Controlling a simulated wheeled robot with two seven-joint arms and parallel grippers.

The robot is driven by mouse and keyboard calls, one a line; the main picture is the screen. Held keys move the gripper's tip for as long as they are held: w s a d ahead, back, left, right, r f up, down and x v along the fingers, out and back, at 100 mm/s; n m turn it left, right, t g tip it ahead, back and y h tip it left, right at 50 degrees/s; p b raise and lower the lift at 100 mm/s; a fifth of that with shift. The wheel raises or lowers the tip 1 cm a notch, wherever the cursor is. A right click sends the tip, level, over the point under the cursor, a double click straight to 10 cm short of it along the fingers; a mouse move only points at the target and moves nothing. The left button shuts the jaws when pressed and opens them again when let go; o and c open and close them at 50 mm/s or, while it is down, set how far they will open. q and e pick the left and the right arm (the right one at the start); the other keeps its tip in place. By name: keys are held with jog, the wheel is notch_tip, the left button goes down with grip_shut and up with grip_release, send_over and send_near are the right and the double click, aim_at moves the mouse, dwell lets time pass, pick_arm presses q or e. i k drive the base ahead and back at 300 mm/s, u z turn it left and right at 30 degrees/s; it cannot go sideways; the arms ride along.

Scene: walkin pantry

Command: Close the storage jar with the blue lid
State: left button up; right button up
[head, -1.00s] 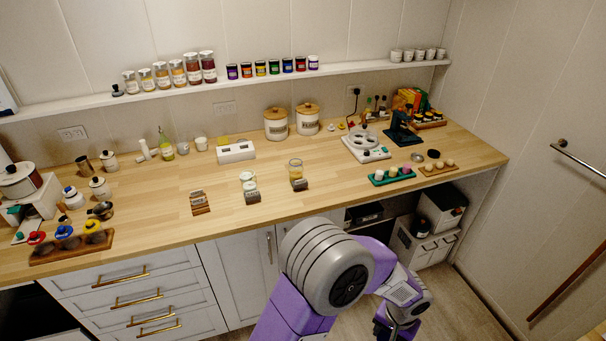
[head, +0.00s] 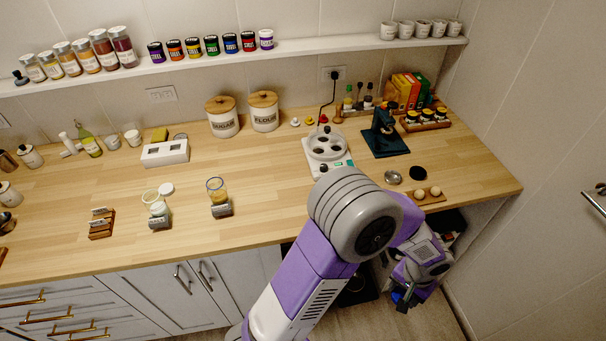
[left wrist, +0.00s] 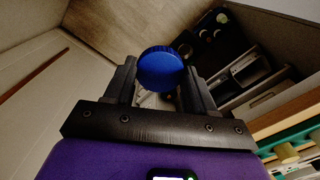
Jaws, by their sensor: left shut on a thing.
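My left gripper (head: 408,292) is low at the right, in front of the counter's front edge and below its top. It is shut on the round blue lid (left wrist: 160,70), which shows between the two fingers in the left wrist view; only a bit of blue shows in the head view (head: 398,297). I cannot tell which is the storage jar. My right gripper is not in view.
The wooden counter (head: 270,205) has free room between the jars and my arm. A white appliance (head: 327,146), a dark green device (head: 384,135), a metal dish (head: 393,177) and a black disc (head: 418,173) stand at the right. Sugar (head: 222,118) and flour (head: 264,112) canisters stand behind.

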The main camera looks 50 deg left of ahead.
aim_at(217, 189)
jog(key=u, duration=4.25)
jog(key=k, duration=0.3)
jog(key=z, duration=1.7)
jog(key=i, duration=0.5)
